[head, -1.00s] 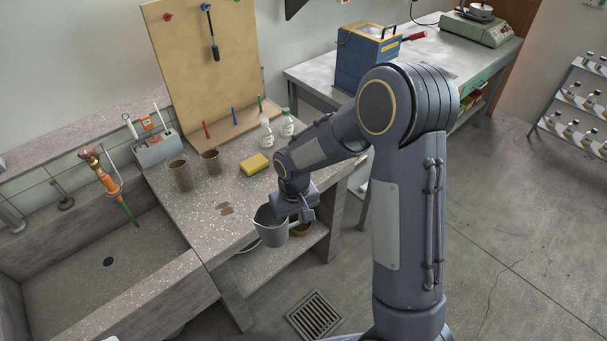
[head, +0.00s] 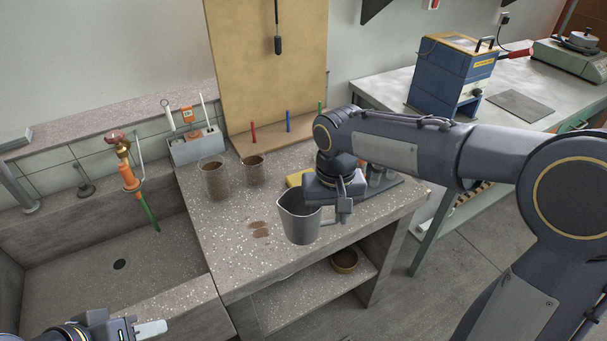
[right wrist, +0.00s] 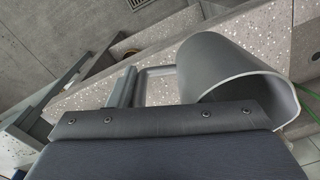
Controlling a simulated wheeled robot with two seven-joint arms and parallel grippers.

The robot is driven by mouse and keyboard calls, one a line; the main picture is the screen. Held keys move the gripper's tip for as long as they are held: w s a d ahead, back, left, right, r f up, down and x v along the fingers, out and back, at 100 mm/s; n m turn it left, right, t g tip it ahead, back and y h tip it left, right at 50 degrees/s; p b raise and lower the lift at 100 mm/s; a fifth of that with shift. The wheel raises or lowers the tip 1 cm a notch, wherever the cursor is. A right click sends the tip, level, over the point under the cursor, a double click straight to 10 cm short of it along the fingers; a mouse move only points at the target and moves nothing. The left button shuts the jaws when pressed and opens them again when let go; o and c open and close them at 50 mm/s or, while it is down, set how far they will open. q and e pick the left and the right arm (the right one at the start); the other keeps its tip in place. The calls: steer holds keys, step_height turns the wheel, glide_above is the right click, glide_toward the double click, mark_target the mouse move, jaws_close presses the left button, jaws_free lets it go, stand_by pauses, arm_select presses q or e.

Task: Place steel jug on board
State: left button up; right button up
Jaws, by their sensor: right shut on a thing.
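The steel jug (head: 300,218) is a grey metal vessel, upright, mouth up, above the front part of the concrete bench. My right gripper (head: 343,206) is shut on its handle. In the right wrist view the jug (right wrist: 222,75) shows its wide open mouth, with the handle to its left; the fingertips are largely hidden. A flat grey board (head: 521,106) lies on the steel table at the right. A tall plywood board (head: 262,75) stands upright behind the bench. My left gripper (head: 148,329) is partly in view at the bottom left; its opening is unclear.
Two brown-stained beakers (head: 214,178) and a yellow sponge (head: 296,178) stand on the bench, with a brown stain (head: 259,229) nearby. The sink (head: 90,240) is at the left. A blue box-shaped device (head: 448,78) stands left of the grey board. A brown bowl (head: 344,261) is on the lower shelf.

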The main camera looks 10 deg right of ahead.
steer(key=shift+w+a+r, duration=0.2)
steer(key=shift+r, duration=0.6)
steer(key=shift+w+d, duration=0.2)
steer(key=w+d+f, duration=0.4)
steer(key=w+d+f+p, duration=0.1)
steer(key=w+d+f, duration=0.3)
steer(key=w, duration=0.1)
steer(key=shift+d+f, duration=0.1)
steer(key=shift+w+d+f, duration=0.15)
steer(key=shift+w+f, duration=0.05)
steer(key=shift+f, duration=0.15)
steer(key=f, duration=0.3)
steer(key=shift+w+d+f, duration=0.15)
steer(key=shift+d+f, duration=0.05)
steer(key=shift+a+f, duration=0.1)
arm_select(q)
steer(key=shift+w+d+r, duration=0.1)
steer(key=shift+w+r, duration=0.35)
steer(key=shift+r, duration=0.4)
steer(key=shift+f, duration=0.1)
arm_select(e)
steer(key=shift+f, duration=0.1)
